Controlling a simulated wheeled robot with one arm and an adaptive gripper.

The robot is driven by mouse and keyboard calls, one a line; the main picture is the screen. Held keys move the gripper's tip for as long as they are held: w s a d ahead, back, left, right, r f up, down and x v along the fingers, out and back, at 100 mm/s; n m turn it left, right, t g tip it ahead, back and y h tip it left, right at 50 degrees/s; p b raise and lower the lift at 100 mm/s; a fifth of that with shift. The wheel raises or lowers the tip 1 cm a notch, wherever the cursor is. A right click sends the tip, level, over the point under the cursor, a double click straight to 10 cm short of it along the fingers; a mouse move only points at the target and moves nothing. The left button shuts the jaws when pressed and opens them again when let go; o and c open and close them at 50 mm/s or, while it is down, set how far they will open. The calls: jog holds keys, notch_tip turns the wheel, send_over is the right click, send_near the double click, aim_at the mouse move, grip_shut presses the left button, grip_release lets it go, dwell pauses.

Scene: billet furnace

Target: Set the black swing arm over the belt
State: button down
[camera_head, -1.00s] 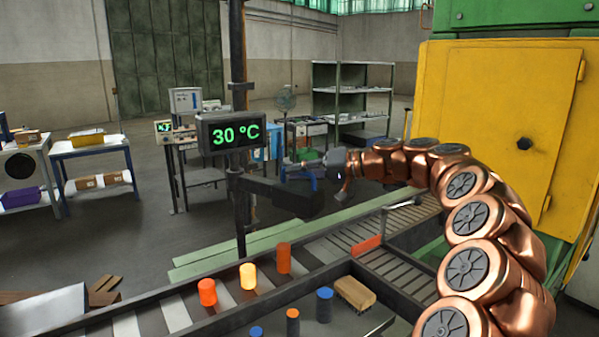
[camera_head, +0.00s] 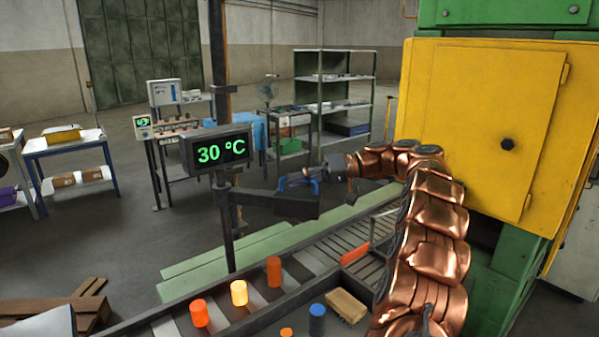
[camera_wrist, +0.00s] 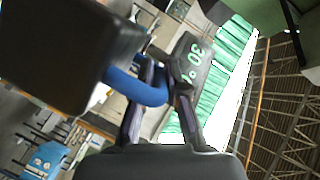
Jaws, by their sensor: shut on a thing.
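The black swing arm (camera_head: 262,200) reaches right from a dark upright post (camera_head: 229,225) and ends in a black box-shaped head (camera_head: 296,206). In the picture the head lies above the green beams behind the conveyor belt (camera_head: 262,308), off the belt's far edge. A blue handle (camera_head: 314,186) rises at the head's far side. My gripper (camera_head: 318,178) is shut on this handle. In the wrist view the blue handle (camera_wrist: 135,88) passes between my gripper's fingers (camera_wrist: 166,75), with the black head (camera_wrist: 70,45) to the left.
A temperature display (camera_head: 220,150) reading 30 °C sits on the post. Several orange to yellow glowing billets (camera_head: 239,293) stand on the belt. A blue cylinder (camera_head: 317,319) and a tan block (camera_head: 346,305) are on the near side. The yellow furnace cabinet (camera_head: 480,120) stands right.

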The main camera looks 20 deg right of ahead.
jog(key=shift+w+d+r+g+p, duration=0.1)
jog(key=shift+w+d+g+p, duration=0.05)
jog(key=shift+w+g+p, duration=0.35)
jog(key=shift+n, duration=0.3)
jog(key=c, duration=1.5)
grip_release()
jog(key=shift+o, duration=0.2)
jog(key=shift+s, duration=0.1)
